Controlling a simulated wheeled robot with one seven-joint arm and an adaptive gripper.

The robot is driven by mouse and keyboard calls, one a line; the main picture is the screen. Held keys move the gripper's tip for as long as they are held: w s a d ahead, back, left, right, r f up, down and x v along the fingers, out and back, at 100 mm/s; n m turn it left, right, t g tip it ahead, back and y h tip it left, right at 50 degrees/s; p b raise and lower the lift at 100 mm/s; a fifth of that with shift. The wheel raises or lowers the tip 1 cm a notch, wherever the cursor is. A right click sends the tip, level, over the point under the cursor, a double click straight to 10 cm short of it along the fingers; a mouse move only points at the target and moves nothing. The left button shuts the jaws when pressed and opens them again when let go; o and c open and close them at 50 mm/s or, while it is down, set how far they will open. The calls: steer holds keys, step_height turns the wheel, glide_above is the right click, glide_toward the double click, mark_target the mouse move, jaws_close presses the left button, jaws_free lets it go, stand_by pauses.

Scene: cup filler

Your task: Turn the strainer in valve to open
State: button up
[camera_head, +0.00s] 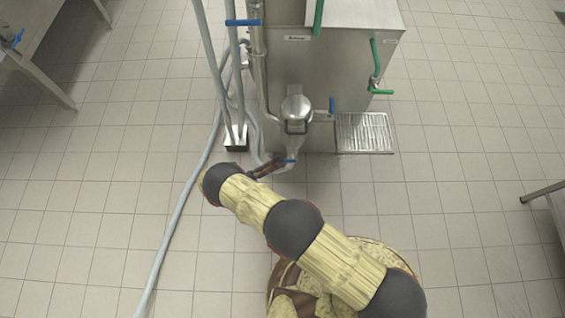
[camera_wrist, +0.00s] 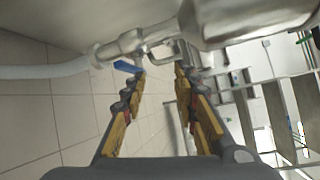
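A small valve with a blue handle (camera_head: 289,161) sits low on the pipe below the metal strainer (camera_head: 296,108), where a grey hose joins. I cannot read a label on it. My gripper (camera_head: 268,168) is just left of this handle in the head view, at floor-side height. In the wrist view my gripper (camera_wrist: 158,73) is open, its two fingers apart with nothing held between them. The blue handle (camera_wrist: 127,67) shows at the tip of the left finger; I cannot tell whether they touch. The valve body (camera_wrist: 120,46) lies just beyond.
A steel tank (camera_head: 340,65) stands behind, with green-handled valves and a floor grate (camera_head: 365,133) at its right. Other blue handles are on the upright pipe (camera_head: 243,22) and right of the strainer (camera_head: 332,105). A grey hose (camera_head: 180,215) runs across the floor at left.

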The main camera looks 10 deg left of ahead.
mark_target(286, 161)
step_height(286, 161, down, 6)
steer(key=s+a+r+n+t+y, duration=0.1)
steer(key=s+a+n+t+y, duration=0.15)
steer(key=n, duration=0.35)
steer(key=shift+t+h, duration=0.35)
steer(key=shift+h, duration=0.1)
steer(key=shift+f+b+x, duration=0.15)
steer(key=shift+b+x, duration=0.35)
steer(key=shift+x, duration=1.7)
steer(key=shift+f+b+x, duration=0.15)
steer(key=shift+b+x, duration=0.3)
steer(key=shift+x, duration=1.75)
steer(key=shift+c, duration=0.8)
jaws_close()
